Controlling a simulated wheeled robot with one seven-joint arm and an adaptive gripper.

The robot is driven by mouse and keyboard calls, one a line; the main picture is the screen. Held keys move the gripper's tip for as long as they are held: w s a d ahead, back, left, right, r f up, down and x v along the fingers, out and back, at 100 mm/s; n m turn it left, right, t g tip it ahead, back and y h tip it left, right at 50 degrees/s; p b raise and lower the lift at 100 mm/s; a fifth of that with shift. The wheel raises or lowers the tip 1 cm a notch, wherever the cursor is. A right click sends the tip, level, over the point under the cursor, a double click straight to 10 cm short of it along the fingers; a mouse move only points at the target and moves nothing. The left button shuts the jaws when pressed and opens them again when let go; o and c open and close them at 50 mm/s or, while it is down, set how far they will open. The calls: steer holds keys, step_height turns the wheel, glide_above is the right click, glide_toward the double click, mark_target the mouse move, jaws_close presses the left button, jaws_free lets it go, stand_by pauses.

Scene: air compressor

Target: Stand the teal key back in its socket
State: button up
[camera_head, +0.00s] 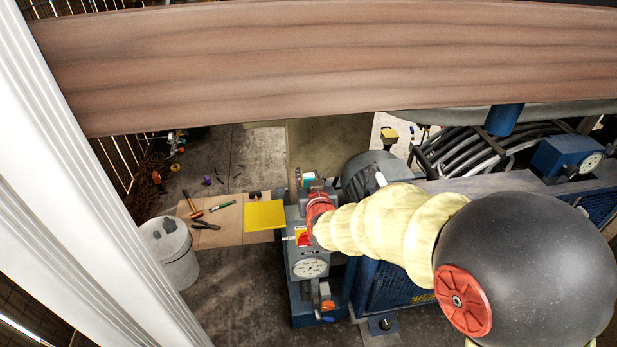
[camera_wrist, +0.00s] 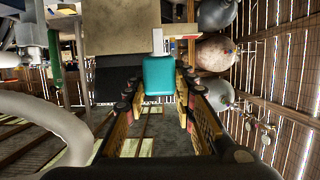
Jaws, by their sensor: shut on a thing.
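The teal key (camera_wrist: 158,80) shows in the middle of the wrist view as a teal block with a pale grey part beyond its far end. My gripper (camera_wrist: 158,88) is shut on it, with one finger on each side. In the head view, a small teal patch (camera_head: 309,179) shows by the red end of my arm; I cannot tell if it is the key. My arm hides most of the gripper there. I cannot make out the socket in either view.
A blue-grey machine post with a white dial gauge (camera_head: 310,268) stands below my arm's end. A yellow sheet (camera_head: 265,215) and hand tools (camera_head: 205,224) lie on cardboard to the left, near a white bucket (camera_head: 172,255). Hoses (camera_head: 465,150) and another gauge (camera_head: 591,162) are at right.

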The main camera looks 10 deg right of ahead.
steer(key=shift+f+b, duration=1.5)
steer(key=shift+f, duration=0.4)
steer(key=shift+f+b, duration=1.6)
steer(key=shift+b, duration=0.15)
stand_by(1.4)
steer(key=o, duration=1.2)
steer(key=shift+c, duration=0.2)
steer(key=shift+o, duration=0.3)
steer(key=v, duration=1.2)
